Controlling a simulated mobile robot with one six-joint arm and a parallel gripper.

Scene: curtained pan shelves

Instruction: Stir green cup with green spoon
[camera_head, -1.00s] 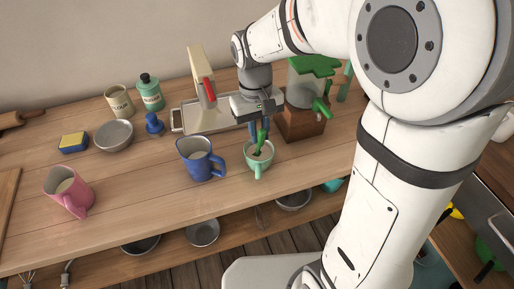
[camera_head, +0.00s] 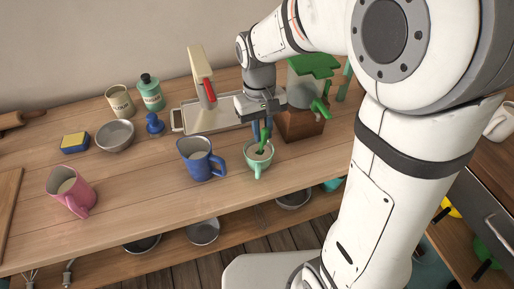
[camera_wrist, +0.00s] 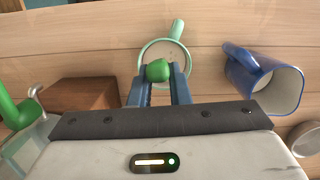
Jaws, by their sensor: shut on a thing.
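The green cup (camera_head: 257,168) is pale mint green and stands upright on the wooden counter, its handle toward the front edge. It also shows in the wrist view (camera_wrist: 180,46), with light-coloured contents. The green spoon (camera_head: 264,138) stands tilted, its lower end inside the cup. In the wrist view the round green end of the spoon (camera_wrist: 158,70) sits between the blue fingers. My gripper (camera_wrist: 158,80) is shut on the spoon above the cup; in the head view the gripper (camera_head: 259,126) is right over the cup. The spoon's lower end is hidden in the cup.
A blue mug (camera_head: 197,166) stands just left of the cup, and a pink mug (camera_head: 63,207) farther left. A wooden block (camera_head: 298,127) with green-handled items stands behind right. A metal tray (camera_head: 184,124) lies behind. Bare counter (camera_head: 130,190) lies between the mugs.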

